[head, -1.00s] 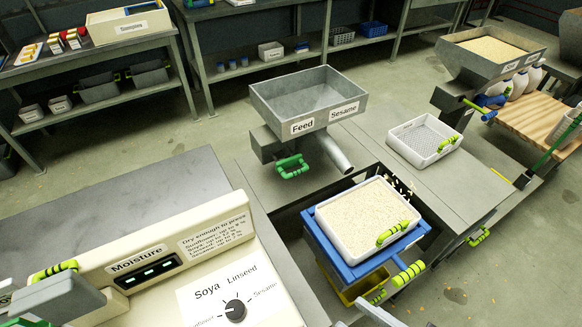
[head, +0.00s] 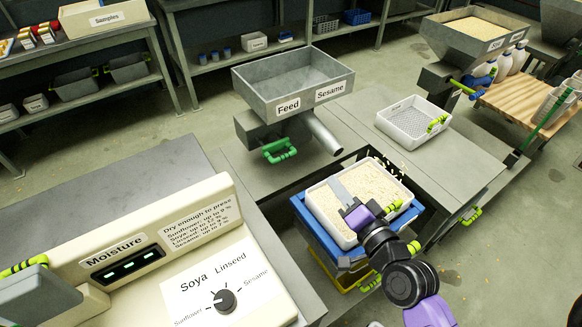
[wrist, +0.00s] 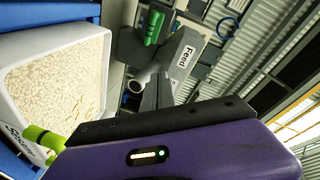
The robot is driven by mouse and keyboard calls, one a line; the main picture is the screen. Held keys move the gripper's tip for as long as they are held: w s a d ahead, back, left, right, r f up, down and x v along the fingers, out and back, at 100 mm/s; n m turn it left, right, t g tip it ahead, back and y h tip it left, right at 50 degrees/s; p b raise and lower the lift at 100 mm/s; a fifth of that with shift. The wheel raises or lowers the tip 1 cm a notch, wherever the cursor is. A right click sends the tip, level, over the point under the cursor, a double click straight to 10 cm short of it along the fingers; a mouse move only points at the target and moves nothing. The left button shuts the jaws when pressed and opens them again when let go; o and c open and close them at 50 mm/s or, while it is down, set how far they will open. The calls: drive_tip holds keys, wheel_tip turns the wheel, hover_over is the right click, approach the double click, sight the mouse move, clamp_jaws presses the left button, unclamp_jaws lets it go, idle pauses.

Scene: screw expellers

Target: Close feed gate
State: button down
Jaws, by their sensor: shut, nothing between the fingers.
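The feed hopper (head: 292,85) is a grey, empty-looking metal bin labelled Feed and Sesame. A green gate handle (head: 279,151) sits under its front left, and a round spout (head: 324,137) slopes down to the right of it. The handle also shows at the top of the wrist view (wrist: 154,27), with the spout mouth (wrist: 136,84) below it. My gripper (head: 342,190) is over the seed-filled white tray, in front of and below the handle, and apart from it. It is shut and empty. Whether the gate is open is hard to tell.
The white seed tray (head: 316,215) sits on a blue stand (head: 305,212) below the spout. An empty white perforated tray (head: 405,128) is on the bench to the right. The moisture meter (head: 150,240) stands at front left. The bench beside the hopper is mostly clear.

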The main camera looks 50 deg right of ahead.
drive_tip(key=w+f+m, duration=0.1)
drive_tip(key=w+f+m+y, duration=0.1)
drive_tip(key=m, duration=0.1)
drive_tip(key=w+f+m+y, duration=0.1)
drive_tip(key=shift+a, duration=0.3)
drive_tip(key=a+p+x, duration=0.1)
drive_tip(key=p+x, duration=0.1)
drive_tip(key=x, duration=1.2)
drive_tip(key=shift+f+m+y, duration=0.3)
drive_tip(key=shift+m, duration=0.1)
drive_tip(key=shift+w, duration=0.1)
